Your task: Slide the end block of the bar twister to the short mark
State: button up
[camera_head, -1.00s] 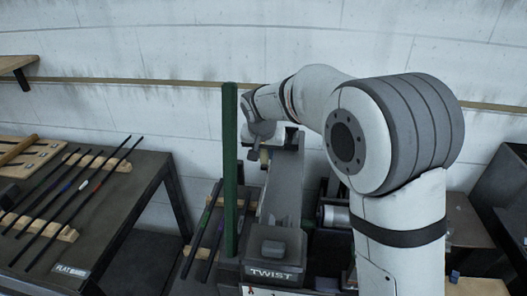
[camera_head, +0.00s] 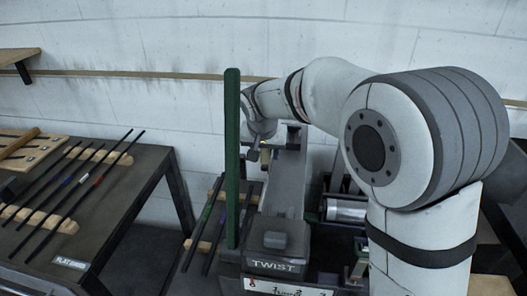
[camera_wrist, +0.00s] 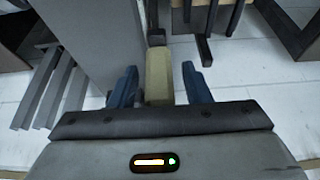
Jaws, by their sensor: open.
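The bar twister (camera_head: 287,190) is a long grey bed with a dark block labelled TWIST (camera_head: 279,243) at its near end. A dark end block (camera_head: 297,133) stands at its far end. My gripper (camera_wrist: 159,68) is open, one blue-grey finger on each side of a yellowish handle-like piece (camera_wrist: 158,82). Whether the fingers touch it I cannot tell. In the head view my gripper is by the bed's far left side, partly hidden by a green post, with a small yellowish piece (camera_head: 265,155) beside it. I cannot make out the short mark.
A tall green post (camera_head: 232,160) stands left of the twister. A dark table (camera_head: 140,185) at left holds several thin bars on wooden rests, with a FLAT BARS label.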

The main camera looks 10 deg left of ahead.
jog(key=shift+r, duration=0.1)
jog(key=v, duration=0.7)
jog(key=shift+r+b, duration=0.3)
jog(key=shift+r, duration=0.05)
jog(key=shift+s, duration=0.15)
